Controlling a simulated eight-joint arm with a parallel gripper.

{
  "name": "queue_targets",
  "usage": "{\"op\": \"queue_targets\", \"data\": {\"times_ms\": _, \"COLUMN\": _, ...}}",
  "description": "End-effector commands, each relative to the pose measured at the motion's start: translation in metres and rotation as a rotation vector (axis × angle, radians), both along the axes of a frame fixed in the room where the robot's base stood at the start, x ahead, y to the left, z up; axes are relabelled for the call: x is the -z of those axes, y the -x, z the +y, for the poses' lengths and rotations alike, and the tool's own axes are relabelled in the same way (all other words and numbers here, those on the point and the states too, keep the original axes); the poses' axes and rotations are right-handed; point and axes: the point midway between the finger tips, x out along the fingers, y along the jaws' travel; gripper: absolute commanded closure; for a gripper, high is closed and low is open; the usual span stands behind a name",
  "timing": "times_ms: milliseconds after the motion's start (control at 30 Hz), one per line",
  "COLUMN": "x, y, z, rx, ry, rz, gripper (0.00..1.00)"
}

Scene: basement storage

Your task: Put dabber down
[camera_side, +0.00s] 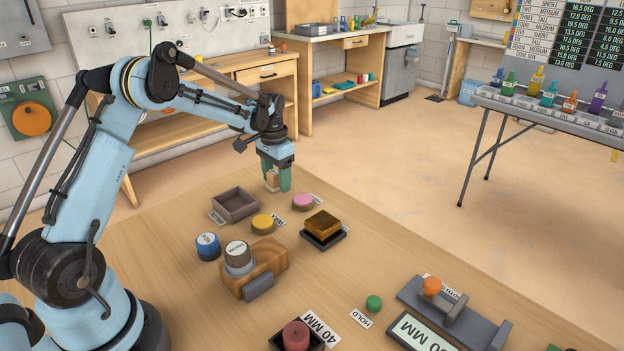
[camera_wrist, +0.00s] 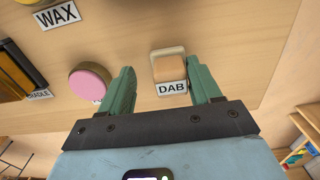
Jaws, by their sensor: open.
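The dabber (camera_wrist: 168,66), a small block with a pale rim and a tan-orange pad, stands on the wooden table beside a white "DAB" label (camera_wrist: 171,88). My gripper (camera_wrist: 160,66) has its two green fingers apart, one on each side of the dabber, with visible gaps. In the side view my gripper (camera_side: 278,182) points down near the table's far edge, and a bit of the dabber (camera_side: 271,182) shows between the fingers. The fingers hide most of it there, and its label is not visible.
A pink disc (camera_side: 303,202) stands close by; it also shows left of my fingers in the wrist view (camera_wrist: 90,82). A grey open tray (camera_side: 236,205), a yellow disc (camera_side: 263,223) and an amber block (camera_side: 322,222) in a dark cradle are nearby. Clear table lies right of the amber block.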

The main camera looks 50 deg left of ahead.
Motion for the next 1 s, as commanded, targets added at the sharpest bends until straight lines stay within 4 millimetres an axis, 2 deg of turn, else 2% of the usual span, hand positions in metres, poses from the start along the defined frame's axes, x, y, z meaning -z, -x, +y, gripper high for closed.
{"op": "queue_targets", "data": {"times_ms": 167, "x": -0.015, "y": 0.000, "z": 0.000, "rx": 0.000, "ry": 0.000, "rz": 0.000, "gripper": 0.37}}
{"op": "queue_targets", "data": {"times_ms": 600, "x": -0.099, "y": 0.000, "z": 0.000, "rx": 0.000, "ry": 0.000, "rz": 0.000, "gripper": 0.37}}
{"op": "queue_targets", "data": {"times_ms": 867, "x": -0.122, "y": 0.001, "z": -0.001, "rx": 0.000, "ry": -0.001, "rz": -0.002, "gripper": 0.37}}
{"op": "queue_targets", "data": {"times_ms": 1000, "x": -0.133, "y": 0.005, "z": -0.014, "rx": 0.003, "ry": -0.011, "rz": -0.028, "gripper": 0.37}}
